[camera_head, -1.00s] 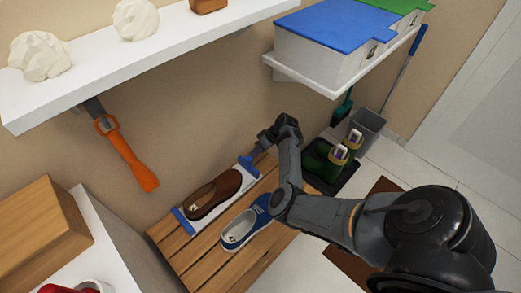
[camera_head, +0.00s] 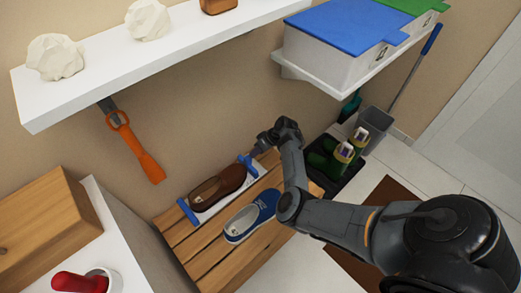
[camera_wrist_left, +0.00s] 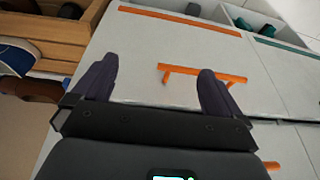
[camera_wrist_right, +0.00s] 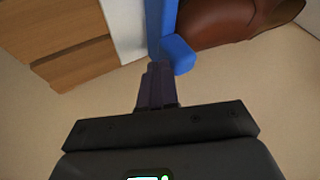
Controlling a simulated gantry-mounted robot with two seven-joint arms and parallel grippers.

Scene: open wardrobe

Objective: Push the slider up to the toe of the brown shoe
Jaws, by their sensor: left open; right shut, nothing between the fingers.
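The brown shoe (camera_head: 216,188) lies on a white measuring board with a fixed blue end (camera_head: 187,213) at its lower left. The blue slider (camera_head: 247,163) crosses the board by the shoe's toe. My right gripper (camera_head: 259,151) is shut and empty on the slider's far side. In the right wrist view its fingertips (camera_wrist_right: 157,70) are right at the slider's blue tab (camera_wrist_right: 178,55), with the shoe (camera_wrist_right: 222,20) just beyond. I cannot tell if the slider touches the toe. My left gripper (camera_wrist_left: 155,85) is open and empty, and shows only in its wrist view.
A blue shoe (camera_head: 253,214) stands beside the board on the slatted wooden bench (camera_head: 205,257). Green boots (camera_head: 335,158) stand on a dark tray to the right. An orange shoehorn (camera_head: 138,150) hangs on the wall. In the left wrist view, an orange-handled white front (camera_wrist_left: 205,72) lies below the gripper.

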